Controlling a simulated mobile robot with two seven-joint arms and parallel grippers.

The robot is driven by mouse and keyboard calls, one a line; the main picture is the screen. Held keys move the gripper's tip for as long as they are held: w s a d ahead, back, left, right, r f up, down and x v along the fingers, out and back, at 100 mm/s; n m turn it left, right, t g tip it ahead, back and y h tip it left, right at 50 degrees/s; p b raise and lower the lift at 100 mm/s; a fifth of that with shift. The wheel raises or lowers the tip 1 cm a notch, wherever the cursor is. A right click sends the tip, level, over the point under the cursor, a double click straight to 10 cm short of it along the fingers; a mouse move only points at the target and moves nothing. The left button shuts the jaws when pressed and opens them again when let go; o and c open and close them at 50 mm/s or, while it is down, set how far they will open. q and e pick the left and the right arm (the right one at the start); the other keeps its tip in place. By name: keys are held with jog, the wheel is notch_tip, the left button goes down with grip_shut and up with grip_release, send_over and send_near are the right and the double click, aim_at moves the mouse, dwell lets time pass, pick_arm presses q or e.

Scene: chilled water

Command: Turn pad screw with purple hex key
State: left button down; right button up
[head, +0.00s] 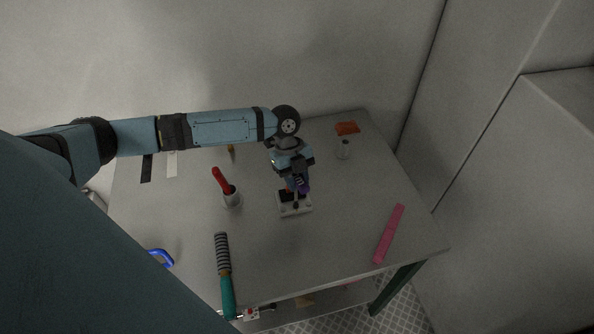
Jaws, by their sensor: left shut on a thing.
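My left arm reaches in from the left, and its gripper (298,187) points down over the table. It is shut on the purple hex key (303,184), which shows as a small purple patch by the fingers. Just below is a small light pad (301,209) with dark parts on it. The gripper and key hide part of the pad. The screw cannot be made out, and I cannot tell whether the key touches it. My right gripper does not show.
The grey table (340,240) holds a cup with a red-handled tool (220,180), a striped and teal tool (225,275), a pink bar (389,233), an orange piece (347,128) and a small metal cylinder (343,149). The table is clear between pad and pink bar.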

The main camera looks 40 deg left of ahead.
pick_arm(q)
jog(key=shift+m+g, duration=0.3)
jog(key=shift+m, duration=0.4)
jog(key=shift+s+m, duration=0.1)
jog(key=shift+m, duration=0.5)
jog(key=shift+b, duration=0.3)
jog(key=shift+m+g+y, duration=0.3)
jog(key=shift+m, duration=0.4)
